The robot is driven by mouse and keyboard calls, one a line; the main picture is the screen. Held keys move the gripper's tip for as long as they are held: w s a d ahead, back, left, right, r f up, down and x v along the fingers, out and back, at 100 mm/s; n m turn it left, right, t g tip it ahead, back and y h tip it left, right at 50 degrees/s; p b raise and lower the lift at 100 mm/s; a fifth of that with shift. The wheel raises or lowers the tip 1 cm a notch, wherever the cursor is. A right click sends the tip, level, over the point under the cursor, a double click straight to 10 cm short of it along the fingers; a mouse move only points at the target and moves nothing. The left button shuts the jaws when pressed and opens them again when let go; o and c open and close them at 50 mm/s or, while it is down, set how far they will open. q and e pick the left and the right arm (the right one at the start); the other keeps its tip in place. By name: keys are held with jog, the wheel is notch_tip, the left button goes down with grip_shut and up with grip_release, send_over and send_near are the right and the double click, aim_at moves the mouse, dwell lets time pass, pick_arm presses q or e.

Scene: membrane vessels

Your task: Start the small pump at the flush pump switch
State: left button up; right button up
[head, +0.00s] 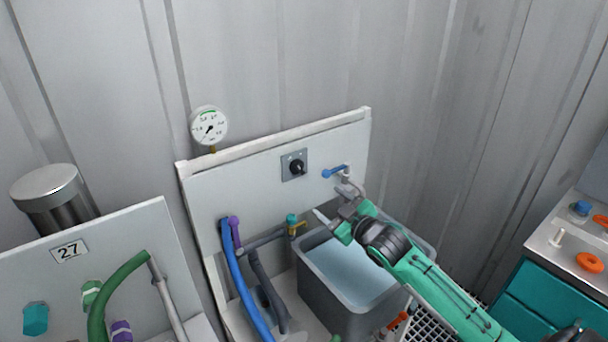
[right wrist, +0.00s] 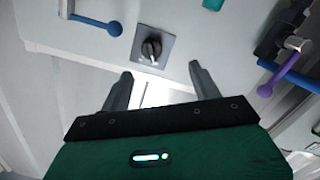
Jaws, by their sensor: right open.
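The flush pump switch (head: 296,166) is a black rotary knob on a square grey plate, fixed to the upright white panel (head: 235,190). It also shows in the right wrist view (right wrist: 151,49), just beyond the fingertips and roughly between them. My right gripper (head: 333,204) is open and empty, in front of the panel, below and to the right of the switch in the head view. Its two fingers (right wrist: 160,72) are spread apart in the wrist view and do not appear to touch the knob. My left gripper is not in view.
A blue-handled valve (head: 335,172) sits right of the switch, and a round gauge (head: 209,127) stands above the panel. A grey tank of water (head: 335,300) is below my right gripper. A teal cabinet (head: 545,290) stands at right.

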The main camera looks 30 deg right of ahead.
aim_at(300, 168)
jog(key=shift+t+y, duration=0.3)
jog(key=shift+t, duration=0.1)
jog(key=w+r, duration=0.1)
jog(key=w, duration=0.3)
jog(key=w+r+p, duration=0.1)
jog(key=w, duration=0.3)
jog(key=w+a+p, duration=0.1)
jog(key=w, duration=0.3)
jog(key=shift+w+r, duration=0.3)
jog(key=shift+r, duration=0.1)
jog(key=shift+w+a+f, duration=0.1)
jog(key=shift+w, duration=0.7)
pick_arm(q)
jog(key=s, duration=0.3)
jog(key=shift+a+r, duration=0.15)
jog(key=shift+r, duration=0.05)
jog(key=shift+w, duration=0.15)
pick_arm(e)
jog(key=c, duration=1)
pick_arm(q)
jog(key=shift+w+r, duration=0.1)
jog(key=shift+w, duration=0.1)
